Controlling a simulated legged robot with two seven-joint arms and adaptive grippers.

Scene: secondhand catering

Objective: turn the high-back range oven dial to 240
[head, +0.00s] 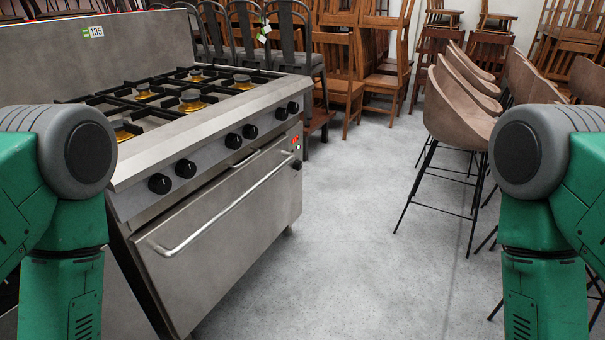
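The high-back range (190,130) stands on the left, a steel unit with a tall back panel (120,50) and black burner grates on top. A small black dial (297,164) sits at the right end of the oven front, just below a small red display (295,140). The display's digits and the dial's pointer are too small to read. Several black knobs (233,141) run along the upper front panel. The oven door has a long bar handle (225,212) and is closed. My two green arms show at the left and right edges; neither gripper is in view.
Grey concrete floor (330,240) is clear in front of the range. Brown bar stools with thin black legs (460,110) stand on the right. Wooden chairs (340,65) and dark metal chairs (290,35) fill the back. A numbered tag (96,31) is on the back panel.

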